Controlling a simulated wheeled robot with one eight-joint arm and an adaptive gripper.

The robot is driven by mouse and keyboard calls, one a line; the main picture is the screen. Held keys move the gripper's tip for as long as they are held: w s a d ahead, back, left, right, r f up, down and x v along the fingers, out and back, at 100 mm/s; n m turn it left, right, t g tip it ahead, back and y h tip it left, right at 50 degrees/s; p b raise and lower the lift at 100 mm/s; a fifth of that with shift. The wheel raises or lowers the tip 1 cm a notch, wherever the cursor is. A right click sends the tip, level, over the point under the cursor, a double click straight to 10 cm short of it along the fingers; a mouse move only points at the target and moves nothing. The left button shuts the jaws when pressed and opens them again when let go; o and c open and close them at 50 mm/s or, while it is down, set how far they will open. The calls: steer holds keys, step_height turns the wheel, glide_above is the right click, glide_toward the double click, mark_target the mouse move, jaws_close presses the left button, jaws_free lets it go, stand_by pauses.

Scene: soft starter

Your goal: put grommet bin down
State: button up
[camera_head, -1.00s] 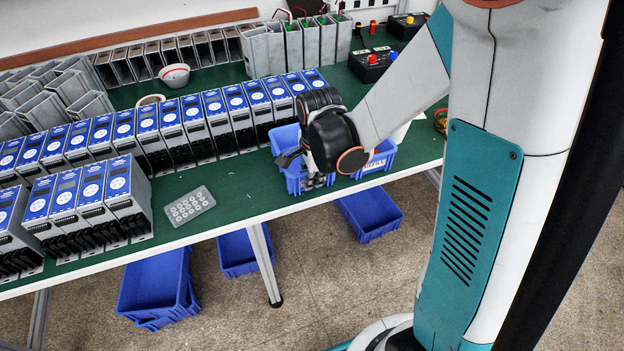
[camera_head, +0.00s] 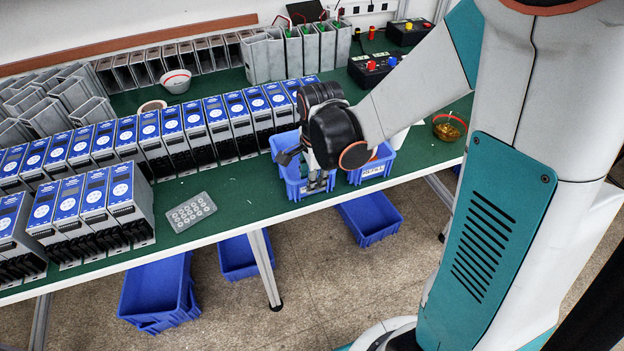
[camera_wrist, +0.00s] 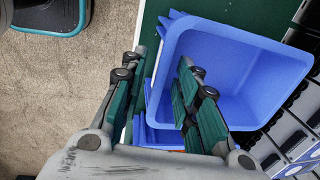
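A blue bin (camera_head: 289,186), which I take for the grommet bin, stands at the front edge of the green table. In the wrist view the same bin (camera_wrist: 225,75) looks empty inside. My gripper (camera_head: 319,184) points down at this bin's right side. In the wrist view my gripper (camera_wrist: 158,76) has its fingers spread apart, one inside the bin and one outside its wall, with a visible gap between them. The bin's base is partly hidden by my gripper in the head view.
A second, labelled blue bin (camera_head: 372,170) stands just right. Rows of blue-faced soft starters (camera_head: 205,130) stand close behind and left. A grey keypad-like plate (camera_head: 190,211) lies left. More blue bins (camera_head: 368,218) sit below the table.

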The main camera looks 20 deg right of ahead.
steer(key=s+r+n+t+p, duration=0.1)
steer(key=s+r+n+t, duration=0.1)
steer(key=s+r+n, duration=0.4)
steer(key=s+r+n+t+p, duration=0.1)
steer(key=s+r+n+t, duration=0.2)
steer(key=s+r+n, duration=0.4)
step_height(320, 180, up, 7)
steer(key=n, duration=0.5)
steer(key=shift+s+a+f+p, duration=0.15)
steer(key=shift+s+f+p, duration=0.05)
steer(key=shift+s+p, duration=0.15)
